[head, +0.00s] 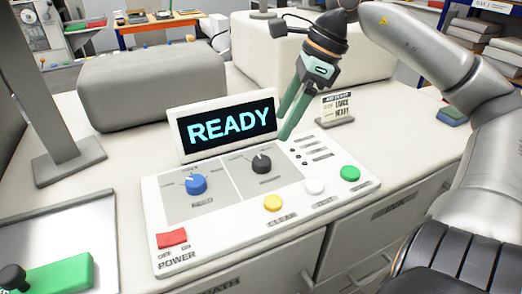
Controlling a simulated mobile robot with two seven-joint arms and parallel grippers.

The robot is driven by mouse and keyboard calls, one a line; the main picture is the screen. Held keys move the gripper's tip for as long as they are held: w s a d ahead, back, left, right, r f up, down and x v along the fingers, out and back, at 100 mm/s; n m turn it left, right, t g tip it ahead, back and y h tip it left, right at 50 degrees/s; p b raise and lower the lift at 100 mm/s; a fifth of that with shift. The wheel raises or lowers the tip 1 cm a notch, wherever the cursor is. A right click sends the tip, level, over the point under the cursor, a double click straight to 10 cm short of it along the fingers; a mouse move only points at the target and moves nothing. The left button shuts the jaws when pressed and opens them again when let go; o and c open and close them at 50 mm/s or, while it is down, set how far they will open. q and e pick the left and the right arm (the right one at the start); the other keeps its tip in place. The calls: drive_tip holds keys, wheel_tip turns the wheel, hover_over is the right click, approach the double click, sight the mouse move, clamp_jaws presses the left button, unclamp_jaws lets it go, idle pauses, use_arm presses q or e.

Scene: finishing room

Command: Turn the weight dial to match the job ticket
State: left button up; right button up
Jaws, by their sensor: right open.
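The control panel (225,222) lies on the counter, with a blue dial (194,184) at left and a black dial (261,163) right of it. The dial labels are too small to read surely, so I cannot tell which is weight. The job ticket (337,107) stands behind the panel at right; its lines seem to read LARGE and HEAVY. My right gripper (284,122) is open and empty, its green fingers pointing down beside the screen's right edge, above and behind the black dial. It appears apart from the dial. My left gripper is out of view.
The screen (226,127) reads READY and stands behind the dials. Yellow (273,203), white (315,187) and green (350,173) buttons and a red power switch (172,239) sit along the panel's front.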

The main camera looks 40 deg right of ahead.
sight(262, 160)
drive_tip(key=x, duration=1)
drive_tip(key=shift+p, duration=0.35)
clamp_jaws()
